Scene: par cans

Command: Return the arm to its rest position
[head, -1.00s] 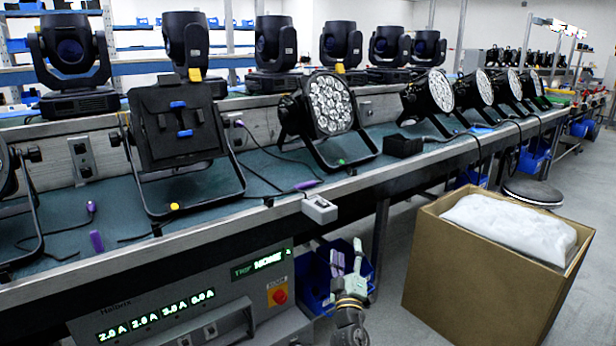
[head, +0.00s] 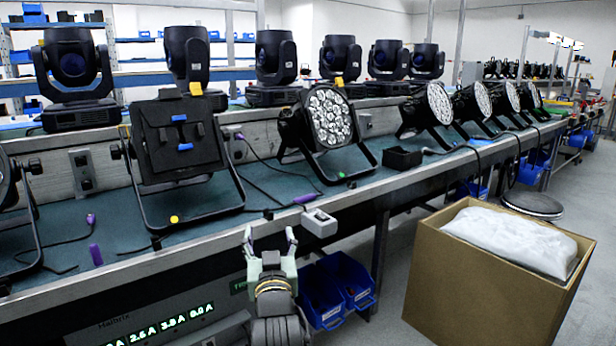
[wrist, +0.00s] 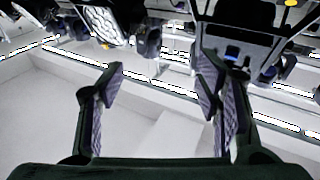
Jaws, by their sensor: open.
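My gripper (head: 269,246) is in front of the workbench's front edge, at the lower middle of the head view, with its fingers pointing up. In the wrist view my gripper (wrist: 165,92) has its two fingers wide apart with nothing between them. Part of my arm shows below the gripper in the head view. The gripper hides part of the power panel (head: 165,310) under the bench. A grey box (head: 319,224) on the bench's front edge is just right of the fingertips; I cannot tell whether they touch.
The workbench (head: 270,165) holds several par cans, one a black-covered unit (head: 180,138). Moving heads line the shelf behind. Blue bins (head: 340,285) hang below the bench, right of my gripper. An open cardboard box (head: 475,285) with white wrapping stands at right. Grey floor shows between.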

